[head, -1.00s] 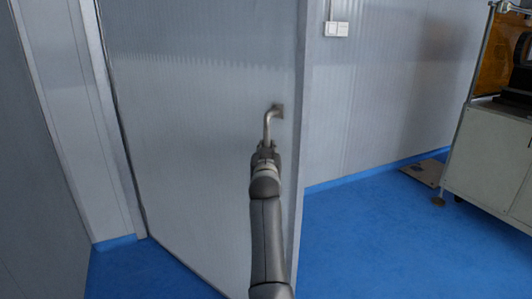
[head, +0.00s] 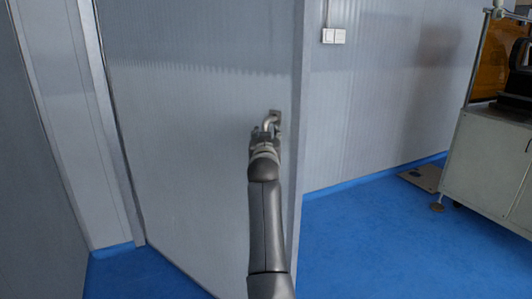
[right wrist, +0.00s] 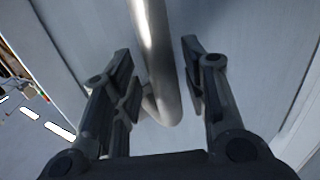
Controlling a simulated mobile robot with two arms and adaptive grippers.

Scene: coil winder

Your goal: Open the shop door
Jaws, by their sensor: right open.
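The shop door (head: 200,140) is a light grey ribbed panel in the middle of the head view. Its free right edge stands in front of the wall behind, so it looks ajar. The metal lever handle (head: 271,121) is near that edge. My right gripper (head: 264,134) is at the handle and covers part of it. In the right wrist view the curved handle bar (right wrist: 157,60) passes between the two open fingers of that gripper (right wrist: 157,52), with gaps on both sides. My left gripper is out of view.
A light switch (head: 334,36) is on the wall right of the door. A cabinet with a machine (head: 488,155) stands at the far right, with a flat brown piece (head: 422,177) on the floor beside it. The blue floor (head: 370,240) between is clear.

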